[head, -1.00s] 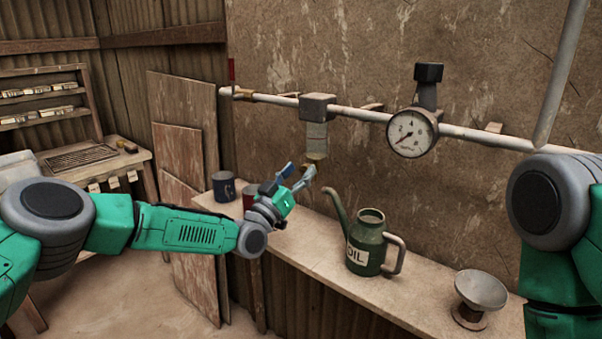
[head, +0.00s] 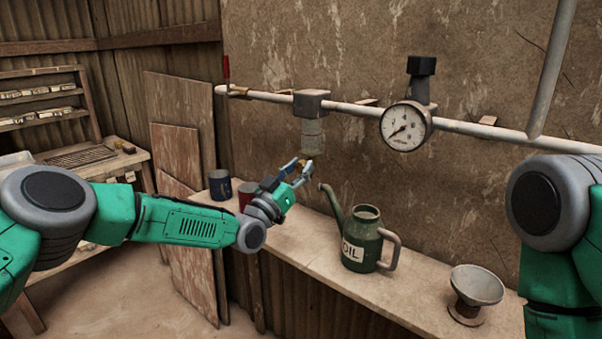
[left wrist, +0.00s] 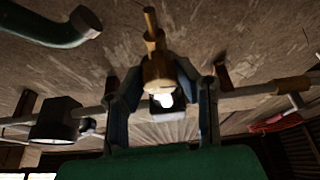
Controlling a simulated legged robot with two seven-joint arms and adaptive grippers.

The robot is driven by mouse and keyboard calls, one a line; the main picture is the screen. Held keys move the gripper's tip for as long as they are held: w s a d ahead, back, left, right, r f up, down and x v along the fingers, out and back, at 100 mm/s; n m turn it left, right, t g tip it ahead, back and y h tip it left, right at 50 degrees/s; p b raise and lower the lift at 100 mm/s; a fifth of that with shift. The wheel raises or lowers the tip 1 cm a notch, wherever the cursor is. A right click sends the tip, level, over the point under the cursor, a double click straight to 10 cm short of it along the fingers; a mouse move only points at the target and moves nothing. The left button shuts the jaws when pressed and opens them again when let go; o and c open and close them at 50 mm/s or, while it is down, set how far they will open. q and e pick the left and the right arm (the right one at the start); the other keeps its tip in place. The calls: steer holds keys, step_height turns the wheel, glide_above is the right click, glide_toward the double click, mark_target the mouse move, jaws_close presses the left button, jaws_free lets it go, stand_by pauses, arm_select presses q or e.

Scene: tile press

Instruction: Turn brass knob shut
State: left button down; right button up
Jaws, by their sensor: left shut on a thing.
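The brass knob (head: 302,163) hangs below a cloudy bowl (head: 312,135) under a grey block (head: 311,103) on the wall pipe. My left gripper (head: 298,167) reaches it from the lower left and is shut on it. In the left wrist view the brass knob (left wrist: 158,70) stands between the two dark fingers of my left gripper (left wrist: 158,85), with a thin brass stem pointing up in the picture. The fingers hide part of the knob in the head view. My right gripper is out of view; only its upper arm shows.
A round pressure gauge (head: 405,127) and a red lever (head: 226,70) sit on the pipe (head: 470,129). A green oil can (head: 362,240), a metal funnel-like dish (head: 476,286) and a blue mug (head: 220,185) stand on the bench (head: 405,295) below. The bench between can and dish is clear.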

arm_select(q)
steer(key=m+h+b, duration=0.1)
steer(key=m, duration=0.1)
steer(key=f+m+g+b, duration=0.1)
steer(key=m+b, duration=0.1)
steer(key=shift+g+h, duration=0.3)
steer(key=shift+h, duration=0.1)
steer(key=shift+r+m+g+h+b, duration=0.1)
steer(key=shift+m+g+h+b, duration=0.3)
steer(key=shift+m+b, duration=0.6)
steer(key=shift+m+g+h+b, duration=0.2)
steer(key=shift+m+g+b, duration=0.4)
steer(key=shift+m, duration=0.8)
steer(key=c, duration=1.3)
jaws_free()
steer(key=shift+c, duration=0.2)
steer(key=shift+o, duration=0.7)
steer(key=shift+a+r, duration=0.1)
steer(key=shift+s+a, duration=0.15)
steer(key=v, duration=1.1)
steer(key=shift+a+f, duration=0.2)
steer(key=shift+f, duration=0.1)
